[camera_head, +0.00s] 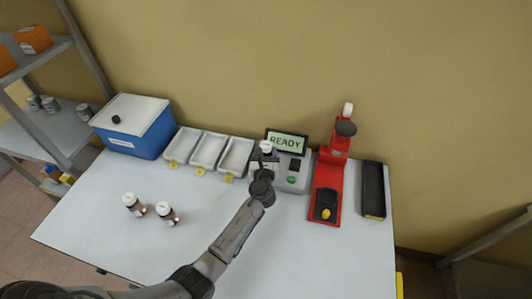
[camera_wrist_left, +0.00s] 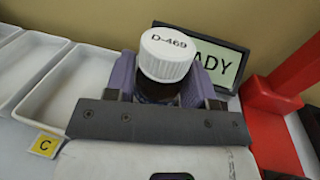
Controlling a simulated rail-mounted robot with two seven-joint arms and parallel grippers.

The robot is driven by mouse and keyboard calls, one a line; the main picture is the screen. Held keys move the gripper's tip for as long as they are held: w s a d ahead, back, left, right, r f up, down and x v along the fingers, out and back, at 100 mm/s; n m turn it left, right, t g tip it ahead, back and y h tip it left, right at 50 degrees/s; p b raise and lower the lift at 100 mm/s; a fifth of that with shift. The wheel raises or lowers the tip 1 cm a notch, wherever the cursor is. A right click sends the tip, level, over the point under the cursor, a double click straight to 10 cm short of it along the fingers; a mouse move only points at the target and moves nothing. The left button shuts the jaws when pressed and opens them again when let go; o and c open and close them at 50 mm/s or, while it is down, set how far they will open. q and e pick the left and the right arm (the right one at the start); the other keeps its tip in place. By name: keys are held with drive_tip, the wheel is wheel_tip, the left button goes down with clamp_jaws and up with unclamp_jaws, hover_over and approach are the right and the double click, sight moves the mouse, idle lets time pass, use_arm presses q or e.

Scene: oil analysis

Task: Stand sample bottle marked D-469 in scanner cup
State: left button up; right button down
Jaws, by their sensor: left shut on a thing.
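The sample bottle (camera_wrist_left: 166,56) has a white cap marked D-469 and a dark body. My left gripper (camera_wrist_left: 165,88) is shut on it, with a purple finger on each side below the cap. In the head view the white cap of the bottle (camera_head: 266,146) shows at the scanner (camera_head: 292,176), a grey box whose display (camera_head: 286,142) reads READY. My left gripper (camera_head: 264,166) is in front of the scanner's left part. The scanner cup and the bottle's base are hidden, so I cannot tell whether the bottle touches the cup. My right gripper is not in view.
Several white trays (camera_head: 208,150) with yellow tags line the back beside a blue box (camera_head: 135,130). A red stand (camera_head: 328,185) and a black tray (camera_head: 373,190) are at the right. The front right is clear.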

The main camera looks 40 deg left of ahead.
use_arm(q)
drive_tip(key=shift+f, duration=0.4)
drive_tip(key=o, duration=0.9)
drive_tip(key=shift+o, duration=0.2)
drive_tip(key=shift+r, duration=0.55)
drive_tip(key=p+v, duration=0.1)
drive_tip(key=v, duration=1.1)
drive_tip(key=shift+f, duration=0.1)
